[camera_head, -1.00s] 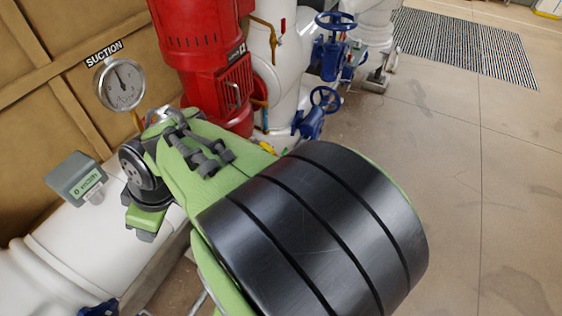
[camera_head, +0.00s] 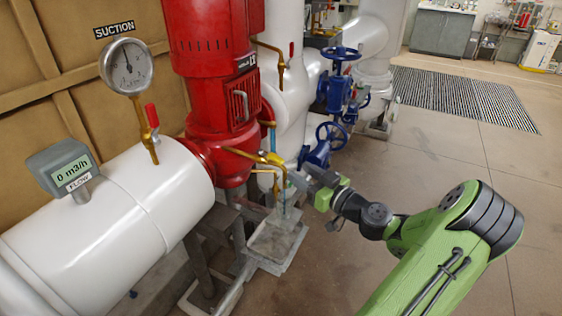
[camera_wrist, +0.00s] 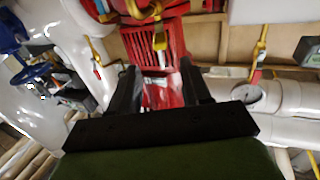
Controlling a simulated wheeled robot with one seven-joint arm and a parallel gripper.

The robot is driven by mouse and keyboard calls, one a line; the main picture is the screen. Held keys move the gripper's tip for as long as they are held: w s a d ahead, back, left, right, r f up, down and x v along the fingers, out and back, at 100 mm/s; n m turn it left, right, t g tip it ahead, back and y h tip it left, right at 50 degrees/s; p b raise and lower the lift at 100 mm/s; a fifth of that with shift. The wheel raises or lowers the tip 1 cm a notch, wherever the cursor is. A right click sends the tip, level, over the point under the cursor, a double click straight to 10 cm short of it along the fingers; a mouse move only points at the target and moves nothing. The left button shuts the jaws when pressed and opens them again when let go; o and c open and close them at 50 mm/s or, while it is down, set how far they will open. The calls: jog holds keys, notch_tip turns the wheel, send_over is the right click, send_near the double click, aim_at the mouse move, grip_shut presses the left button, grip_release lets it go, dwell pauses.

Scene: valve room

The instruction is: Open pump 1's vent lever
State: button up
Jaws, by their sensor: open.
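The red pump (camera_head: 220,95) stands at the left centre. A thin brass vent line (camera_head: 238,153) comes out of its lower body, with a yellow lever (camera_head: 273,158) at its right end. In the wrist view the brass line and a yellow part (camera_wrist: 159,39), which looks like the lever, sit above and beyond the finger gap. My gripper (camera_head: 302,178) is just right of and below the lever in the head view, pointing left towards it. Its fingers (camera_wrist: 159,75) are apart with nothing between them; the red pump shows behind. I see no contact with the lever.
A drain tray (camera_head: 262,262) lies below the lever. Blue handwheels (camera_head: 330,136) and white pipes stand behind. A suction gauge (camera_head: 126,66) with a red-handled valve (camera_head: 152,116) and a flow meter (camera_head: 62,168) are at left. The floor at right is clear.

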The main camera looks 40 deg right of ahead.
aim_at(283, 162)
jog(key=w, duration=1)
jog(key=shift+w, duration=0.25)
grip_shut()
